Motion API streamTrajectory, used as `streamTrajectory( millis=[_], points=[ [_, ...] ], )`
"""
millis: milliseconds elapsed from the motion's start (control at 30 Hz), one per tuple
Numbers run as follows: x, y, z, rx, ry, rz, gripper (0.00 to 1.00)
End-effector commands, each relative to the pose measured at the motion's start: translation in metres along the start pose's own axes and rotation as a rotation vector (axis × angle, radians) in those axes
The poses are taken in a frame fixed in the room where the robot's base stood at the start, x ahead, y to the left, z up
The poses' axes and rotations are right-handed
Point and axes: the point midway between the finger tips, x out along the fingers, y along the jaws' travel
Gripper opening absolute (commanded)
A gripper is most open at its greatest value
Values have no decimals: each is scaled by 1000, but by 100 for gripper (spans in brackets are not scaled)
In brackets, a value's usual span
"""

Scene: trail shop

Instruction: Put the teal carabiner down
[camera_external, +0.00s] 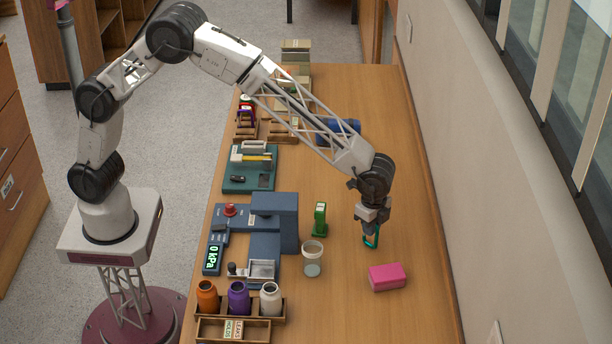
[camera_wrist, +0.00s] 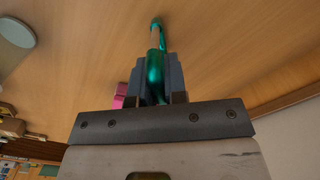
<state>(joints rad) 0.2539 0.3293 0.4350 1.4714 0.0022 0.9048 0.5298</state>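The teal carabiner (camera_external: 371,240) hangs from my gripper (camera_external: 370,226) above the right part of the wooden table (camera_external: 400,130). In the wrist view the carabiner (camera_wrist: 156,68) sits between the two dark fingers of my gripper (camera_wrist: 158,75), which are shut on it. It points away from the fingers over bare wood. Whether its lower end touches the table is hard to tell.
A pink block (camera_external: 387,277) lies just in front of my gripper. A clear cup (camera_external: 312,260) and a green item (camera_external: 320,218) stand to the left. A blue-grey press (camera_external: 275,220) and a rack of jars (camera_external: 240,305) are farther left. Bare table lies around the carabiner.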

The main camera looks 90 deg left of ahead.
Motion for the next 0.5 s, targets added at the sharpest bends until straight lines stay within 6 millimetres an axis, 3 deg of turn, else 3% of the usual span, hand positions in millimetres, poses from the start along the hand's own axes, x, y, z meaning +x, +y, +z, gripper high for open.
streamTrajectory(
  millis=[33,167,500],
  points=[
    [0,0,0,0,0,0,20],
    [0,0,0,0,0,0,38],
    [-2,0,0,0,0,0,38]
  ],
)
